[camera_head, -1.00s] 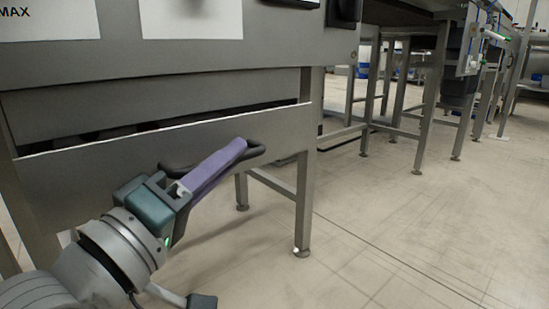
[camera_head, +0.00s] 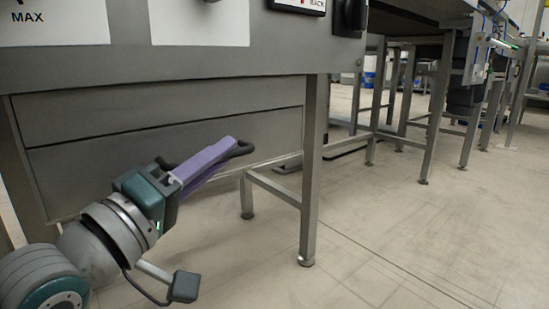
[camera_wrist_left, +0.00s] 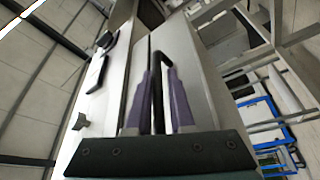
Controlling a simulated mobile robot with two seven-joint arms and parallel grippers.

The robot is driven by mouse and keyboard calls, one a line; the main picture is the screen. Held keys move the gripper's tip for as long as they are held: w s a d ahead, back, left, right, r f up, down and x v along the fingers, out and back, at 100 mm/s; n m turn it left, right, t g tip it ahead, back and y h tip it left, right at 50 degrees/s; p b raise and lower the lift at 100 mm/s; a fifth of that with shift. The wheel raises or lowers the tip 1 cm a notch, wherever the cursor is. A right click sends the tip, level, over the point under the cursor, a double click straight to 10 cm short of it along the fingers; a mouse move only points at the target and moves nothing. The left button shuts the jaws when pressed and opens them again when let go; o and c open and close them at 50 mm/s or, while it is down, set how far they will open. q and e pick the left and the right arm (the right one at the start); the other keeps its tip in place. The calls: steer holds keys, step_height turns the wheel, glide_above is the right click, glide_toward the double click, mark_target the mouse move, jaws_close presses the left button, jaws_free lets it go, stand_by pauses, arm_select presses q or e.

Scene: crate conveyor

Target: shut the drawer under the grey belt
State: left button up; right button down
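The drawer's grey front (camera_head: 90,170) sits below the upper panel, with only a thin seam between them in the head view. No open gap shows above it. Its black handle (camera_head: 243,149) sticks out at the front; in the wrist view the handle (camera_wrist_left: 246,57) curves in toward the fingertips. My left gripper (camera_head: 215,157) is at the handle, its purple fingers on both sides of the black bar. In the wrist view the left gripper (camera_wrist_left: 159,70) looks closed around that bar. My right gripper is in neither view. The grey belt's top is not visible.
The table's front leg (camera_head: 312,180) stands just right of the drawer, with a low crossbar (camera_head: 275,190). White signs (camera_head: 200,22) and a black switch (camera_head: 350,17) are on the panel above. Floor (camera_head: 420,230) to the right is clear.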

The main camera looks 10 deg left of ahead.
arm_select(q)
steer(key=shift+o, duration=1.4)
steer(key=shift+w+a, duration=0.1)
steer(key=shift+a, duration=0.1)
steer(key=shift+o, duration=0.4)
steer(key=shift+d, duration=0.1)
steer(key=shift+s, duration=0.25)
steer(key=p+v, duration=0.4)
steer(key=v, duration=0.5)
steer(key=shift+s+p, duration=0.25)
steer(key=shift+p, duration=0.05)
steer(key=shift+f, duration=0.1)
